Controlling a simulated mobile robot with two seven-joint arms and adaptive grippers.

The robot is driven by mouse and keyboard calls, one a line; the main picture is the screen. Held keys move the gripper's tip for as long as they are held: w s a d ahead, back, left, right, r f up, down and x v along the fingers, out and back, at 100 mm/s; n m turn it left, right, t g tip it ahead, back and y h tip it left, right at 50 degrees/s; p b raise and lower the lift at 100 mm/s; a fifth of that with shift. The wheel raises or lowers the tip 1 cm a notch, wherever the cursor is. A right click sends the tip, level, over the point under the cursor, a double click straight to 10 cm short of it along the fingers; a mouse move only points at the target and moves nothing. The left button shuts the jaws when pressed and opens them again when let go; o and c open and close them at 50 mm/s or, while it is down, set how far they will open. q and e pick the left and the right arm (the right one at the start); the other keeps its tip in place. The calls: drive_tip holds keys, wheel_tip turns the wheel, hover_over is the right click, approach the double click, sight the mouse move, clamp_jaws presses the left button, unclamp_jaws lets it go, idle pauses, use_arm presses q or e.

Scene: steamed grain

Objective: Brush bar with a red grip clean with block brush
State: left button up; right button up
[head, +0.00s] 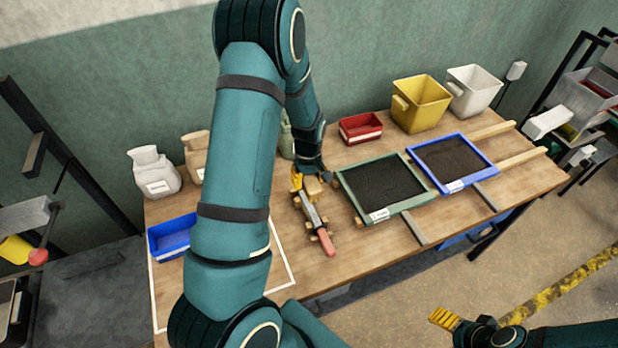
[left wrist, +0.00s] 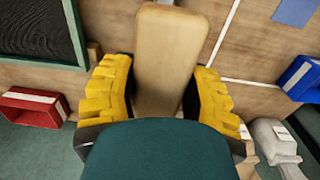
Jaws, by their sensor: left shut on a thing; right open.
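The bar with a red grip (head: 314,220) lies on small wooden rests on the table, its red grip end toward the front edge. My left gripper (head: 303,183) is at the bar's far end. In the left wrist view its yellow fingers are shut on the sides of a tan wooden block brush (left wrist: 168,50). The brush shows only partly in the head view (head: 313,188), and its bristles are hidden. I cannot tell whether it touches the bar. My right gripper (head: 445,319) is open and empty, low at the right, in front of the table.
A green-framed tray (head: 346,183) and a blue-framed tray (head: 488,163) of dark material lie right of the bar. A red bin (head: 360,128), yellow bin (head: 420,103) and white bin (head: 473,90) stand behind. A blue bin (head: 170,238) and pale jugs (head: 153,173) stand left.

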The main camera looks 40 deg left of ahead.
use_arm(q)
drive_tip(key=shift+f+b, duration=2.2)
drive_tip(key=shift+f, duration=1)
drive_tip(key=shift+d, duration=0.1)
drive_tip(key=shift+s+d, duration=0.55)
drive_tip(key=shift+d, duration=0.35)
drive_tip(key=shift+f+b, duration=0.65)
drive_tip(key=shift+f, duration=0.35)
drive_tip(key=shift+w+a+r, duration=0.1)
drive_tip(key=shift+w+a, duration=0.2)
drive_tip(key=shift+a, duration=0.3)
drive_tip(key=shift+w+a, duration=0.3)
drive_tip(key=shift+a, duration=0.25)
drive_tip(key=shift+a, duration=0.15)
